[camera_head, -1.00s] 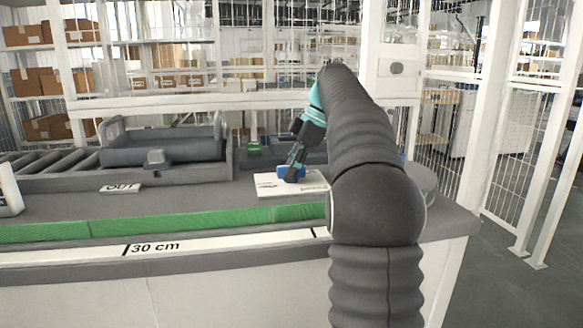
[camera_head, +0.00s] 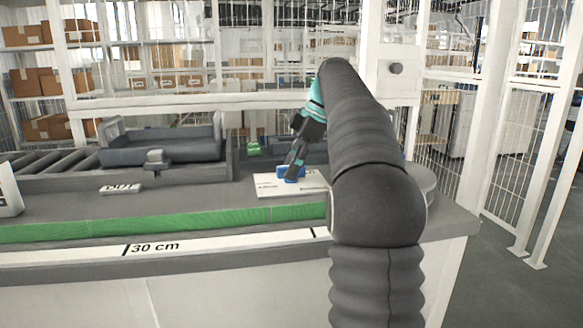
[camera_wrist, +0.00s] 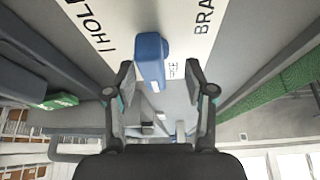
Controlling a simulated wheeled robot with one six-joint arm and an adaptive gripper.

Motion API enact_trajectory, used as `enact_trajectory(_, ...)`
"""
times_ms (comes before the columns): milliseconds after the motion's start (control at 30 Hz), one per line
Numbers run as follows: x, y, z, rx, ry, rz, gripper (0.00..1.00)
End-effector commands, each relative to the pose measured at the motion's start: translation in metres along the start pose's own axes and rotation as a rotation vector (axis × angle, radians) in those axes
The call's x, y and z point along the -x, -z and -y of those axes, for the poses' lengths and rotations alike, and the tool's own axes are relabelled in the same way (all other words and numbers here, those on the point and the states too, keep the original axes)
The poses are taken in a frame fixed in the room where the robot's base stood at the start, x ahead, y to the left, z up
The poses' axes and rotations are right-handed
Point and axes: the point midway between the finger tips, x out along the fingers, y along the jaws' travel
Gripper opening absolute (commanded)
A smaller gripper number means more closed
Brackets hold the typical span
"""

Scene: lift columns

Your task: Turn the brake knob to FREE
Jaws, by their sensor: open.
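The brake knob (camera_wrist: 151,58) is a blue bar on a white plate, seen in the wrist view between and just beyond my open fingertips. The plate (camera_wrist: 110,22) carries partly cut-off black lettering, "HOL" to the left of the knob and "BRA" to the right. No FREE mark is readable. In the head view the knob (camera_head: 290,172) shows as a small blue piece on the white plate (camera_head: 268,189), partly hidden by my gripper (camera_head: 293,174). My gripper (camera_wrist: 160,82) is open, with one finger on each side of the knob. I cannot tell whether either finger touches it.
A grey tray (camera_head: 165,148) stands on the roller conveyor at left. A small green piece (camera_head: 253,149) lies behind the plate. A green strip (camera_head: 150,224) runs along the front of the grey bench. Fence posts stand at right.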

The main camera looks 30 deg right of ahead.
Motion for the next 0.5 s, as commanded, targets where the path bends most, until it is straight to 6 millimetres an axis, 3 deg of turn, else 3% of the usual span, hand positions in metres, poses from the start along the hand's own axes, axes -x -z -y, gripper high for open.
enact_trajectory(500, 0.037, 0.016, 0.019, 0.001, -0.002, 0.0, 0.54)
